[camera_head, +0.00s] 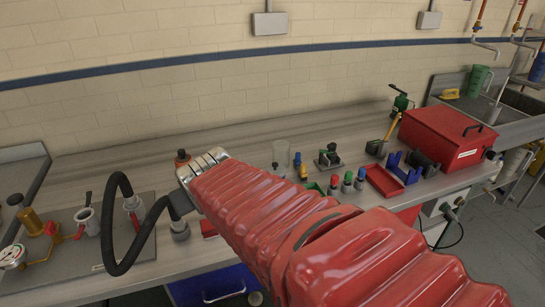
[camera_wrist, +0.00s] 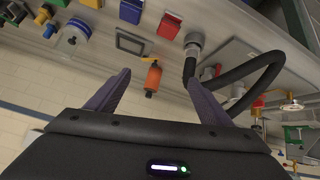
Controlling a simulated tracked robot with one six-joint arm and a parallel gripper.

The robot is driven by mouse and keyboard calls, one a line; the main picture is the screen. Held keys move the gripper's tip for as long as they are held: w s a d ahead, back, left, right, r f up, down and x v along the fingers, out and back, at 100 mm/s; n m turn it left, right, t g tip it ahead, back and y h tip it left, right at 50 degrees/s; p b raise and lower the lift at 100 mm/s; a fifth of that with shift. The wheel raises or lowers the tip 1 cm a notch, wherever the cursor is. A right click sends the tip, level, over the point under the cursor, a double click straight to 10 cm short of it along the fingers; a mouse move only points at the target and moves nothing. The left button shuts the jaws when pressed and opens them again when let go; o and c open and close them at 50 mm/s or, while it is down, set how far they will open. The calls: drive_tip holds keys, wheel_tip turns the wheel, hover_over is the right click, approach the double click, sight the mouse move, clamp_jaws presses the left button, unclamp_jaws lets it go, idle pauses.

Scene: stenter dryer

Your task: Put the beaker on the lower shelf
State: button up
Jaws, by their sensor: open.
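A clear, open vessel that looks like the beaker (camera_head: 281,153) stands upright on the grey bench, behind the small coloured bottles in the head view. I cannot make it out in the wrist view. My gripper (camera_wrist: 160,76) is open, its two dark fingers spread with nothing held between them. An orange cylindrical part (camera_wrist: 153,78) shows beyond the fingertips, apart from them. In the head view my red-sleeved arm reaches over the bench to the left of the beaker and hides the fingers. I cannot identify a lower shelf in either view.
A black hose (camera_head: 122,235) loops over a plate of fittings at the left. A red box (camera_head: 447,137), a red tray (camera_head: 384,181) and blue holder crowd the right of the bench. A green cup (camera_head: 478,80) is by the sink. The back bench strip is mostly clear.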

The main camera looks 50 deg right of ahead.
drive_tip(key=w+d+m+h, duration=0.1)
drive_tip(key=w+d+h, duration=0.15)
drive_tip(key=d, duration=0.85)
drive_tip(key=m+t+h, duration=0.1)
drive_tip(key=m+t, duration=0.1)
drive_tip(key=t, duration=0.3)
approach(284, 153)
drive_tip(key=s, duration=0.2)
drive_tip(key=shift+w+a+r, duration=0.15)
drive_tip(key=shift+a+r, duration=0.25)
drive_tip(key=shift+a, duration=0.05)
drive_tip(key=shift+w, duration=0.1)
drive_tip(key=shift+x, duration=4.2)
drive_tip(key=shift+f, duration=0.15)
drive_tip(key=shift+x, duration=2.6)
